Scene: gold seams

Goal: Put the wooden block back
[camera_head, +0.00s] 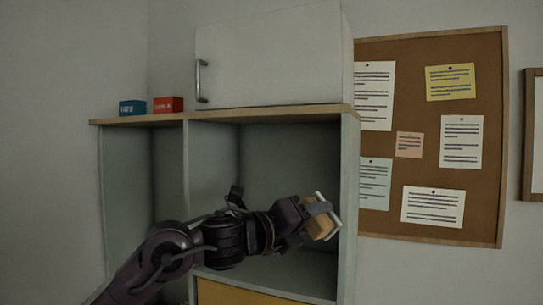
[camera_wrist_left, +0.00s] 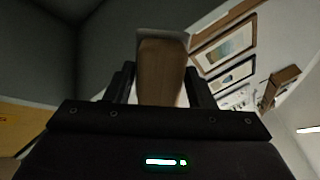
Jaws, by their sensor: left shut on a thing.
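My left gripper (camera_head: 316,219) is shut on the wooden block (camera_head: 321,228), a light brown piece partly hidden by the fingers. In the head view it is in front of the right part of the open shelf compartment (camera_head: 289,155), near the right side panel. In the left wrist view the block (camera_wrist_left: 160,70) stands between the two fingers (camera_wrist_left: 160,88), with a pale piece at its far end. I cannot tell whether the block touches the shelf. My right gripper is not in view.
A blue box (camera_head: 132,107) and a red box (camera_head: 168,104) sit on the shelf top, left of a closed white cabinet (camera_head: 270,55). A yellow panel (camera_head: 240,295) is below the compartment. A cork board (camera_head: 430,145) hangs at the right.

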